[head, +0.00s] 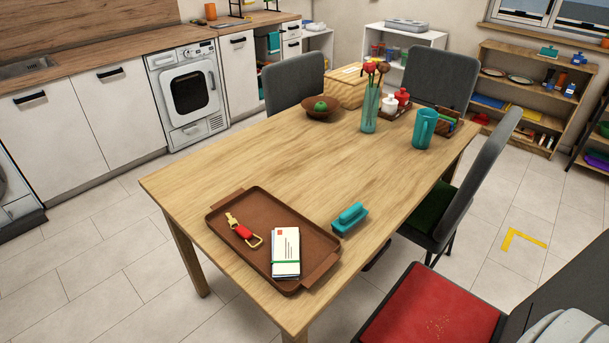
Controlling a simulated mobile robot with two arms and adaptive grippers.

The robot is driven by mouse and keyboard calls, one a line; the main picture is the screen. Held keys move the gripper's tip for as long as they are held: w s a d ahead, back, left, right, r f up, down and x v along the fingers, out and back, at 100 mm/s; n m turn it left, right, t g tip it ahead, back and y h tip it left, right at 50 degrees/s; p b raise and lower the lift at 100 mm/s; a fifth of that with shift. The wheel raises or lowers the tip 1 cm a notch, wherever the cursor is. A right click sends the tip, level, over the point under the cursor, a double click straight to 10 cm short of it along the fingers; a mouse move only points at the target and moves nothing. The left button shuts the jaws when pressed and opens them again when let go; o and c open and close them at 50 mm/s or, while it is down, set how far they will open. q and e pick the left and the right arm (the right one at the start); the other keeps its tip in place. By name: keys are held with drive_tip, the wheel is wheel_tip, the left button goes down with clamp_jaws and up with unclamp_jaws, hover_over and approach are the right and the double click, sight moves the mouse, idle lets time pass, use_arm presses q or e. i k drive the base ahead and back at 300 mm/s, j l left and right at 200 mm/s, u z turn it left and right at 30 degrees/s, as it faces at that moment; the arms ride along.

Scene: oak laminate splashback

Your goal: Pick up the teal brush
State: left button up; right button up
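The teal brush (349,218) lies on the wooden table (240,160), just right of the brown tray (225,237) and near the table's right edge. It has a teal handle block on top and a darker underside. Nothing touches it in this view. Neither of my grippers shows in the head view.
The tray holds a red key fob (243,232) and a stack of envelopes (286,252). A bowl (313,114), glass vase (370,108) and teal pitcher (424,129) stand at the far end. Grey chairs and a red-seated chair (430,312) flank the table. The table's middle is clear.

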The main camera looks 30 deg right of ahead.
sight(352, 217)
drive_tip(key=z, duration=1.65)
drive_tip(key=j+z, duration=0.3)
drive_tip(key=j, duration=0.15)
drive_tip(key=k+j+z, duration=0.1)
drive_tip(key=j+z, duration=0.2)
drive_tip(key=j, duration=0.15)
drive_tip(key=k+j+z, duration=0.1)
drive_tip(key=j+z, duration=0.2)
drive_tip(key=k+j+z, duration=0.25)
drive_tip(key=j, duration=0.25)
drive_tip(key=i+j, duration=0.05)
drive_tip(key=i, duration=0.05)
